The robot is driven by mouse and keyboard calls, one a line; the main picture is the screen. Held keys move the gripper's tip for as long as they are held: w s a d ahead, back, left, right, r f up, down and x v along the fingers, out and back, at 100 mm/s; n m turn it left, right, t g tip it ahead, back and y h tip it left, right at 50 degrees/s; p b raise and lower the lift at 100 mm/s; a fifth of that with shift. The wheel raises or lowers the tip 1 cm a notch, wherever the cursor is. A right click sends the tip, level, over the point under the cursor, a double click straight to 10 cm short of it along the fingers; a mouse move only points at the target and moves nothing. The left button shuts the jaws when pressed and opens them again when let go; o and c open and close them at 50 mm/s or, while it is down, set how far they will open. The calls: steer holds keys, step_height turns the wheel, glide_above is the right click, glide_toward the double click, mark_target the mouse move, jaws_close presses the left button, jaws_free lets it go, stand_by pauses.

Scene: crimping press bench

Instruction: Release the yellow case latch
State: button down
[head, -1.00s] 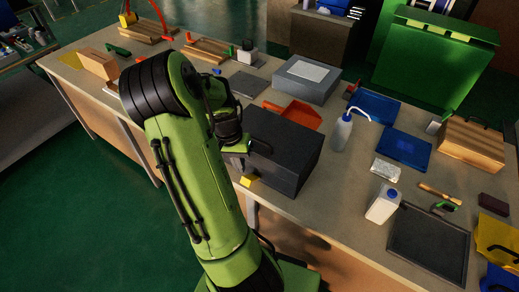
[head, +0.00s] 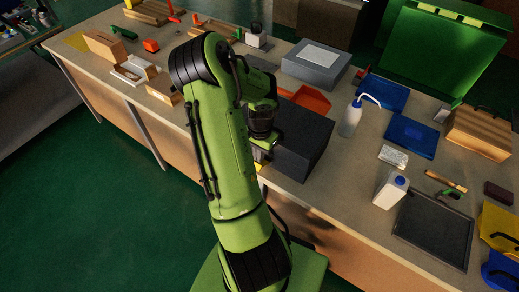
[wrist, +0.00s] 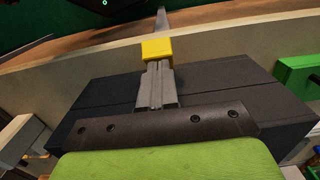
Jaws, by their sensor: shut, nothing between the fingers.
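The dark grey case (head: 306,144) stands at the bench's front edge, and its near left part is hidden behind my arm in the head view. Its yellow latch (wrist: 157,49) is on the case side facing the bench edge in the wrist view. Only a small bit of the yellow latch (head: 258,167) shows below my wrist in the head view. My gripper (wrist: 157,68) is shut and empty. Its fingertips are over the case, right at the yellow latch in the wrist view. I cannot tell whether they touch it.
An orange tray (head: 308,98) and a grey box (head: 316,64) stand behind the case. A wash bottle (head: 351,118) stands to its right, with blue trays (head: 411,136) beyond. A green block (wrist: 298,74) shows at the wrist view's right. Floor is open left of the bench.

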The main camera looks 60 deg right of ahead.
steer(key=shift+a, duration=0.1)
steer(key=shift+w+a+f+h+b, duration=0.15)
steer(key=shift+f+h+b, duration=0.15)
steer(key=shift+b, duration=0.35)
steer(key=a+f+b, duration=0.1)
steer(key=a+b, duration=0.1)
steer(key=b, duration=0.1)
steer(key=shift+a+f+h+b, duration=0.2)
steer(key=shift+f+h+b, duration=0.1)
steer(key=shift+f, duration=0.1)
steer(key=shift+r, duration=0.1)
